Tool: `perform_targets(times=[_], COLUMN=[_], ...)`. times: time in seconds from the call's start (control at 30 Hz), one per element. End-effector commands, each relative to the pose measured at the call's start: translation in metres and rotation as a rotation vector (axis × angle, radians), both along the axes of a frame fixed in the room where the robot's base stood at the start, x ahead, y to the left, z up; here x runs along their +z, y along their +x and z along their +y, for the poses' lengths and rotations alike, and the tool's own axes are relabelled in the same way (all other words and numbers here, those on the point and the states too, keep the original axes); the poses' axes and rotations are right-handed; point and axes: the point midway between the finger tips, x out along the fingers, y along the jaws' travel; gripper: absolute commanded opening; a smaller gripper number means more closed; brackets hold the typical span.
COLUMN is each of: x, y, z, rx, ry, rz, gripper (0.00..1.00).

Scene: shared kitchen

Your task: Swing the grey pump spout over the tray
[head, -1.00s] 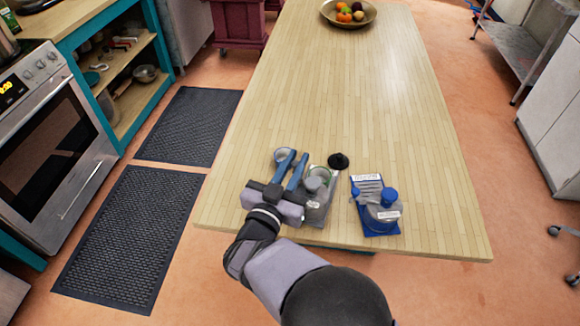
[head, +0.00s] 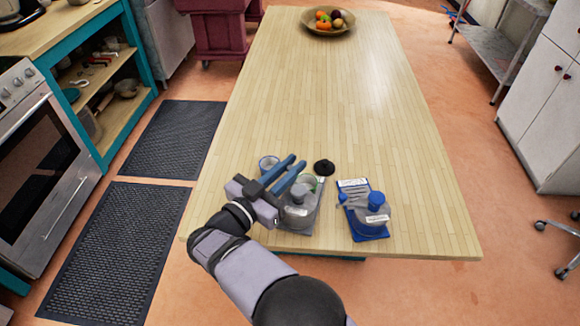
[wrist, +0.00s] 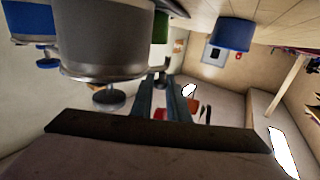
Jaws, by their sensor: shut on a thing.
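A grey pump bottle (head: 299,211) stands near the table's front edge on a grey tray (head: 305,231). Its body also shows large in the wrist view (wrist: 105,45). My gripper (head: 296,167) is at the pump's upper left, its two blue fingers close together at the pump head. It is shut on the spout; the contact itself is hard to make out. In the wrist view the fingers (wrist: 165,85) lie beside the round pump knob (wrist: 108,98). The tray's far part is partly hidden by the gripper and the bottle.
A blue pump bottle (head: 377,209) stands on a blue tray (head: 370,238) close on the right. A black conical piece (head: 324,167) and a small cup (head: 268,163) are just behind. A fruit bowl (head: 328,31) is at the far end. The table's middle is clear.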

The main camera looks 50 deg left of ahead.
Motion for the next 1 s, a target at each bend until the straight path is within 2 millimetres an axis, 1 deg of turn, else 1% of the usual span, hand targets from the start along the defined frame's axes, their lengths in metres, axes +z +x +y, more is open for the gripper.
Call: perform_targets(times=[0.07,0.1,0.4,0.53,0.67,0.9,1.0], x=[0.002,0.002,0.001,0.0,-0.001,-0.001,0.0], y=[0.0,0.0,0.0,-0.006,-0.02,-0.053,-0.063], z=[0.0,0.0,0.0,-0.001,-0.003,-0.01,-0.012], rx=[0.0,0.0,0.001,0.003,0.004,0.004,0.002], ry=[0.003,0.003,0.001,0.001,0.002,0.002,0.003], rz=[-0.003,-0.003,-0.002,-0.002,-0.002,-0.002,-0.003], gripper=[0.0,0.21,0.21,0.21,0.21,0.21,0.21])
